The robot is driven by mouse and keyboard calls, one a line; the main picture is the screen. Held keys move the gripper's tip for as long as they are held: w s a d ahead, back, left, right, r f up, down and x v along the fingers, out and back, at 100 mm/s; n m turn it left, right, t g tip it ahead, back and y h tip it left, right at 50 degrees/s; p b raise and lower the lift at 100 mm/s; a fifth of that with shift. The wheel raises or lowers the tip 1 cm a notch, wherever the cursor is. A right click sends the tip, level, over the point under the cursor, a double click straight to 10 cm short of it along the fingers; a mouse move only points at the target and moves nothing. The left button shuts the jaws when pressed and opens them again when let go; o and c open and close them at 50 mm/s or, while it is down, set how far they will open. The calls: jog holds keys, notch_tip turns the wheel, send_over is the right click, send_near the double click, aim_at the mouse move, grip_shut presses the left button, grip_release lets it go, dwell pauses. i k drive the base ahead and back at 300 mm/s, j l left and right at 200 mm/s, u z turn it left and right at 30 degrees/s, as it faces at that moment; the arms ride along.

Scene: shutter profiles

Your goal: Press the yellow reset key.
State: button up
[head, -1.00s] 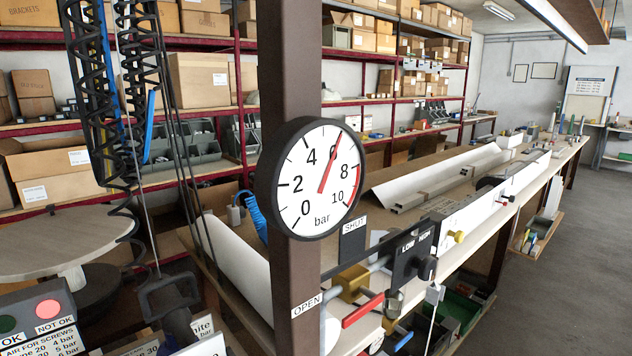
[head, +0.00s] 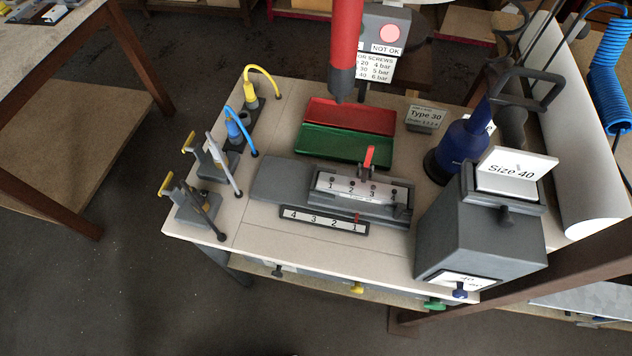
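No key marked as reset can be read in the head view. Small yellow parts show on the workbench (head: 240,262): a yellow knob (head: 357,288) on its front edge, between a dark knob (head: 277,271) and a green knob (head: 434,303). A yellow-topped plug with a yellow cable (head: 250,93) stands at the back left. Two grey holders with yellow handles (head: 166,184) (head: 188,143) stand at the left edge. I cannot tell which of these, if any, is the reset key. My gripper is not in view.
A red cylinder with a grey end (head: 344,60) hangs over the red and green trays (head: 345,147). A numbered fixture (head: 362,190) with a red lever sits mid-bench. A grey "Size 40" box (head: 478,235) and blue tool (head: 465,150) stand right. Floor in front is clear.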

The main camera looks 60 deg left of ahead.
aim_at(357, 287)
jog(key=k+l+u, duration=0.2)
jog(key=u, duration=0.2)
jog(key=k+l+u, duration=0.15)
jog(key=u, duration=0.25)
jog(key=k+u, duration=0.25)
jog(key=u, duration=0.2)
jog(key=k+l, duration=0.1)
jog(key=k, duration=0.25)
